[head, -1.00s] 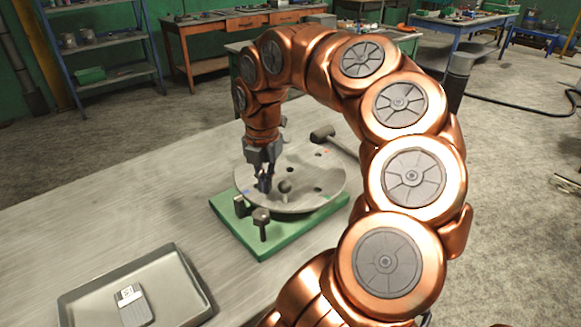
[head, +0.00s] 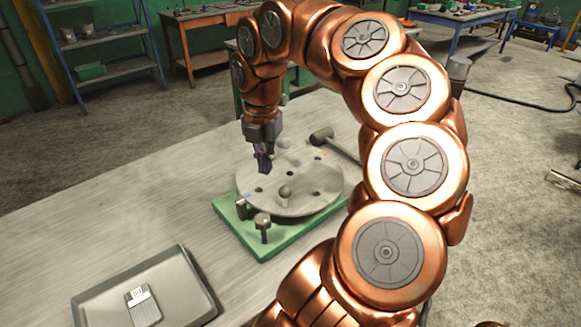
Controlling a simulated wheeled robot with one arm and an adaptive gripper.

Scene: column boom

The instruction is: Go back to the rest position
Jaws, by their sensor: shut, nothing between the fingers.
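My gripper (head: 264,166) is shut and empty. It points down above the left back part of a round grey disc (head: 300,204) with several dark holes, and looks clear of its surface. The disc sits on a green base plate (head: 270,243) on the table. A grey ball-topped knob (head: 285,191) stands near the disc's middle. My arm arches over from the right and hides part of the table behind it.
A grey tray (head: 206,284) at the front left holds a grey-and-white flat item (head: 142,305). A dark knob (head: 263,221) stands on the base's front edge. A mallet (head: 322,137) lies behind the disc. The table's left side (head: 100,220) is clear.

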